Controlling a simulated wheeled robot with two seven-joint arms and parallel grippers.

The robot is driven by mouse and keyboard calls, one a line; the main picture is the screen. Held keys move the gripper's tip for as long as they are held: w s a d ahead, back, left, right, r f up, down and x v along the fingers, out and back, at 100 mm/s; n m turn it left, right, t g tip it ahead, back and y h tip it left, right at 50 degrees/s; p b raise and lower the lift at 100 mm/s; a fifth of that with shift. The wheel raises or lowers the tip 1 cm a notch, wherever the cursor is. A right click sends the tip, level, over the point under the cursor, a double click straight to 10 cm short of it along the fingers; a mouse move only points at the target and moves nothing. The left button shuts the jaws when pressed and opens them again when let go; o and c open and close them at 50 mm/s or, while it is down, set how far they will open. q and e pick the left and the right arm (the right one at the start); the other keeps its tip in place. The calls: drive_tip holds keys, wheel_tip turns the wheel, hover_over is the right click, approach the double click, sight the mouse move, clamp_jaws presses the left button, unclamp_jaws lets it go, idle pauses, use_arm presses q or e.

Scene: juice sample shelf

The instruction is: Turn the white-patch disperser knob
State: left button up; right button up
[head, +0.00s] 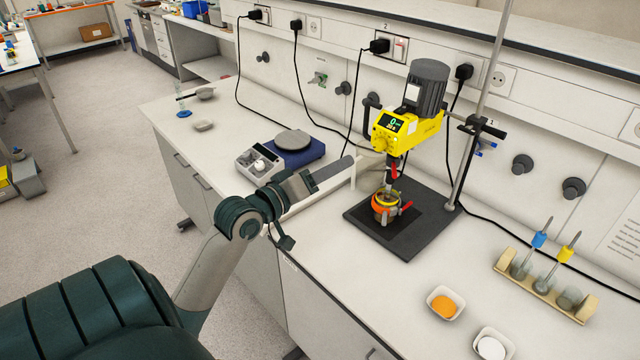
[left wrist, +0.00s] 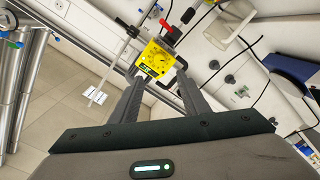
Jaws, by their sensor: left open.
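The disperser has a yellow head (head: 410,130) with a small lit display and a dark grey motor (head: 426,88) on top. It hangs on a metal stand above a dark base plate. Its knob is too small to make out clearly in the head view, and I cannot pick out a white patch on it. In the left wrist view the yellow disperser head (left wrist: 155,60) shows beyond the fingertips. My left gripper (head: 344,166) is open and empty, left of and lower than the yellow head, apart from it. The left gripper's fingers (left wrist: 162,80) point toward the yellow front. My right gripper is not in view.
An orange-banded vessel (head: 386,206) stands under the disperser on the base plate (head: 402,232). Two small dishes (head: 445,303) (head: 493,344) and a wooden tube rack (head: 540,285) stand right. Black cables hang along the wall.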

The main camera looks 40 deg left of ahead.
use_arm(q)
drive_tip(key=shift+s+a+b, duration=0.1)
drive_tip(key=shift+s+b, duration=0.35)
drive_tip(key=shift+s, duration=1.5)
